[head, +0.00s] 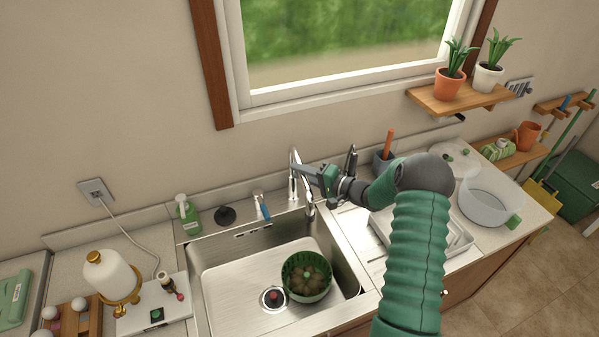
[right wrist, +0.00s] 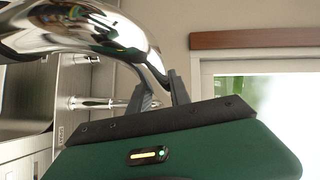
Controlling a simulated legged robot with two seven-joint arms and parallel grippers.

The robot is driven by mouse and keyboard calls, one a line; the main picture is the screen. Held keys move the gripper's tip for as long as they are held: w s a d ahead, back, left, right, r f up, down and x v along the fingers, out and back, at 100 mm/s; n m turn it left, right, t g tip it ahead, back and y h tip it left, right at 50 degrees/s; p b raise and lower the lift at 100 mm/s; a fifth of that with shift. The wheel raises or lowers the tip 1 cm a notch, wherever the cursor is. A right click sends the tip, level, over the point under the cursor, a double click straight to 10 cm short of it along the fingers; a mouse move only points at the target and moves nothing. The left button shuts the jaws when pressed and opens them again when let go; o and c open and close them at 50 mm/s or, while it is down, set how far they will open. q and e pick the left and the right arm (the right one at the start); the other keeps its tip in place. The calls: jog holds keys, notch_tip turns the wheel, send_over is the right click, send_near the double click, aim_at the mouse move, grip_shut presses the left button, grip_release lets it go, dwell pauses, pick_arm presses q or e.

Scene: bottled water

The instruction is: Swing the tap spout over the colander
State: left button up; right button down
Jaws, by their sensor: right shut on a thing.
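The chrome tap spout (head: 308,192) rises at the back edge of the sink and arches over, its end near the sink's back right corner. The green colander (head: 307,277) sits in the front right part of the basin, with brownish food inside. In the head view the spout's end appears behind the colander, not above its middle. My right gripper (head: 299,169) is shut on the spout, high on its arch. In the right wrist view the shiny spout (right wrist: 115,38) runs between the grey fingers (right wrist: 162,92). My left gripper is not in view.
The steel sink (head: 225,283) has a drain left of the colander. A blue-handled tap lever (head: 264,207) and a green soap bottle (head: 187,214) stand along the back. A dish tray (head: 462,241) and a clear pot (head: 487,205) are at right.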

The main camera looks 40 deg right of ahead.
jog(key=shift+f, duration=0.1)
jog(key=c, duration=1.5)
grip_release()
jog(key=o, duration=0.3)
jog(key=shift+w+d, duration=0.1)
jog(key=shift+w+d+f, duration=0.1)
jog(key=b+v, duration=0.4)
jog(key=v, duration=1.2)
jog(key=shift+s+d, duration=0.15)
jog(key=shift+s, duration=0.25)
